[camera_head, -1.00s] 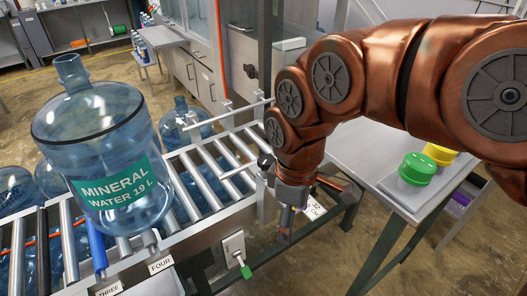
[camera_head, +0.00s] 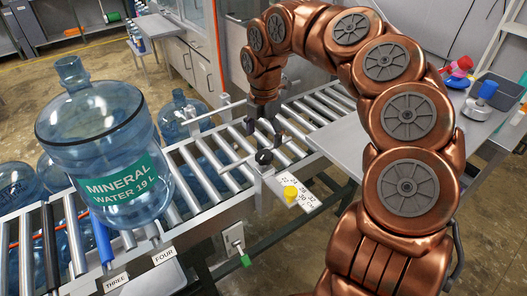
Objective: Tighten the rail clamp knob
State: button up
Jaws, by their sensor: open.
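A round black knob (camera_head: 264,157) sits at the conveyor's near edge, by the guide rail rods. I cannot tell for certain which of the two is the rail clamp knob. My gripper (camera_head: 265,133) points down over the rollers, just beyond the black knob in the picture. It is open, but its fingers are small and dark here. I see nothing held, and no clear contact with the black knob.
A large blue water jug (camera_head: 105,150) stands upright on the rollers at the left. A green-tipped switch (camera_head: 243,256) hangs on the conveyor's near side. A grey table (camera_head: 350,140) lies right, partly behind my arm, with a grey bin (camera_head: 500,92) at its far end.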

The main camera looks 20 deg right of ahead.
aim_at(264, 155)
jog(key=shift+s+f+p, duration=0.1)
jog(key=shift+f+p, duration=0.65)
jog(key=shift+f, duration=2.7)
jog(key=c, duration=1.2)
